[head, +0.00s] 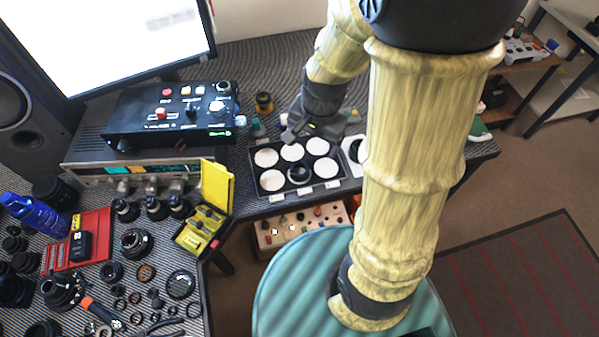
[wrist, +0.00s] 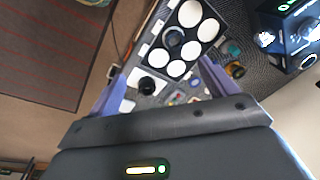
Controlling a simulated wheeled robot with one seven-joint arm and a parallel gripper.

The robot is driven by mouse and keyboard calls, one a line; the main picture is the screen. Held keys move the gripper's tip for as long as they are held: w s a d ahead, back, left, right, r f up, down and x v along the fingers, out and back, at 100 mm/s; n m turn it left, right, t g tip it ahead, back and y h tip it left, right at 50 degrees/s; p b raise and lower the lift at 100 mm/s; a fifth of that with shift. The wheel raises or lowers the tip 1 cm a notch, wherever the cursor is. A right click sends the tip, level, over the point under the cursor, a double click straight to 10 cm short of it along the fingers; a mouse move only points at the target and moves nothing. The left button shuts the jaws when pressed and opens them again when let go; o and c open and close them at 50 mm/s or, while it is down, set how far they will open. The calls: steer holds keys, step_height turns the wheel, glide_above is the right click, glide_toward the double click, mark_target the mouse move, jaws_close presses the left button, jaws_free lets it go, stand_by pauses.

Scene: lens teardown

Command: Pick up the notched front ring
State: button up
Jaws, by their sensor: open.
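My gripper (head: 300,132) is above the back edge of the six-compartment tray (head: 250,160) in the head view. In the wrist view my gripper (wrist: 163,66) has its two fingers spread wide, with nothing between them. A dark ring-shaped part (head: 299,174) lies on the white disc in the front middle compartment, and it also shows in the wrist view (wrist: 173,38). Several loose dark rings, one of them large (head: 181,284), lie on the left bench. No notch is clear on any ring, so I cannot tell which is the notched front ring.
A white holder with a black round part (head: 355,150) stands right of the tray, partly behind my arm. A black control box (head: 170,115) and an open yellow case (head: 216,190) stand left. Small bottles and jars (head: 264,103) stand behind the tray.

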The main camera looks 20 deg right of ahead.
steer(key=w+f+m+g+b, duration=0.15)
steer(key=w+f+m, duration=0.4)
steer(key=m, duration=0.55)
steer(key=m+b, duration=0.3)
steer(key=m, duration=0.9)
glide_above(299, 161)
steer(key=s+a, duration=0.1)
steer(key=s, duration=0.2)
step_height(299, 161, down, 7)
steer(key=shift+f, duration=0.1)
step_height(299, 161, down, 12)
steer(key=shift+f+b, duration=0.1)
steer(key=shift+b, duration=0.25)
steer(key=shift+d+f, duration=0.15)
steer(key=shift+f, duration=1.15)
steer(key=shift+d+f, duration=0.15)
steer(key=shift+f, duration=1.15)
